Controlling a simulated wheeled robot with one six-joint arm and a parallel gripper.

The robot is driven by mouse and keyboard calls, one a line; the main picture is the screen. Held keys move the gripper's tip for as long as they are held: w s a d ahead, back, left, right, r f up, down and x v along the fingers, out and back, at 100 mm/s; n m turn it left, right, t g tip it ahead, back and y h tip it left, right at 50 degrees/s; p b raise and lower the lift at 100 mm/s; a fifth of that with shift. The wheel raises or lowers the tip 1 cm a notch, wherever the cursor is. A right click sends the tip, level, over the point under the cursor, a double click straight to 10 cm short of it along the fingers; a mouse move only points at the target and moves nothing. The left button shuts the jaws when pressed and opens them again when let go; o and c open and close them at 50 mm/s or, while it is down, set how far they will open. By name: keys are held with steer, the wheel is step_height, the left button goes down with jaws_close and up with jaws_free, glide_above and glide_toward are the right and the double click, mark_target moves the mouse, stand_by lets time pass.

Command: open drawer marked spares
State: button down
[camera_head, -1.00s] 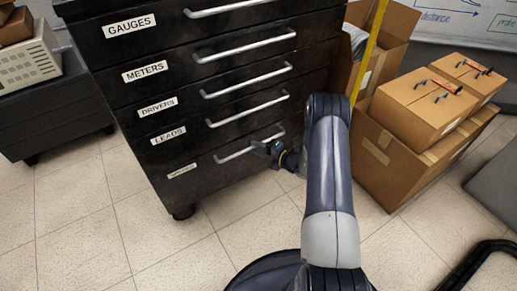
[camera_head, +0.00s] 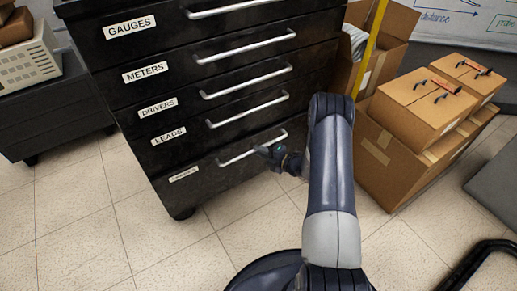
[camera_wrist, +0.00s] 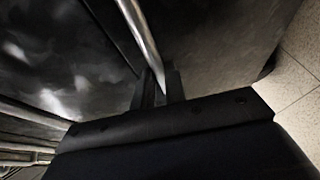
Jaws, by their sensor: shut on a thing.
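The black cabinet (camera_head: 170,204) has several drawers with white labels and silver bar handles. The bottom drawer (camera_head: 210,174) bears a small label (camera_head: 184,174), too small to read clearly, below the one marked LEADS. My gripper (camera_head: 264,151) is at the right part of the bottom drawer's handle (camera_head: 238,157), shut on the bar. In the wrist view the handle (camera_wrist: 138,30) runs down between my gripper's dark fingers (camera_wrist: 158,90). The drawer front stands slightly forward at most; its gap is hard to see.
Cardboard boxes (camera_head: 387,165) stand to the right of the cabinet, close to my arm. A grey bench (camera_head: 60,108) stands at the left. The tiled floor (camera_head: 130,225) in front of the cabinet is clear.

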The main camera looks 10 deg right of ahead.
steer(key=s+d+p, duration=0.1)
steer(key=s+d, duration=0.3)
steer(key=s, duration=1)
steer(key=s+d+p, duration=0.1)
steer(key=s+d, duration=0.4)
steer(key=s, duration=0.9)
steer(key=shift+s, duration=0.15)
steer(key=shift+d, duration=0.1)
steer(key=c, duration=1.5)
jaws_free()
steer(key=shift+o, duration=0.2)
steer(key=p+v, duration=0.2)
steer(key=v, duration=0.8)
steer(key=shift+s+d, duration=0.3)
steer(key=b+x, duration=0.2)
steer(key=x, duration=0.9)
steer(key=shift+r, duration=0.1)
